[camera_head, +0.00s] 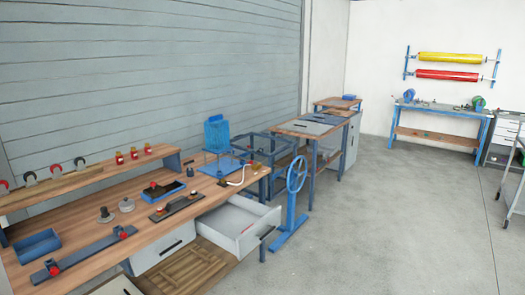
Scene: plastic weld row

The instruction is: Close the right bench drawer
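The workbench (90,222) has a brown wooden top and stands along the grey slatted wall at the left. Its right drawer (242,240) is white and pulled out, jutting from under the right part of the top. I can see into the drawer, and the inside looks empty. Left of it, another white drawer front (163,248) with a dark handle sits flush under the top and looks shut. My gripper does not show in this view.
A blue handwheel stand (295,190) rises from the floor right of the open drawer. A wooden board (185,268) lies low below the drawers. Tools and a blue tray (38,245) lie on the bench. Grey floor (390,230) is clear at right; a cart (514,190) stands at the right edge.

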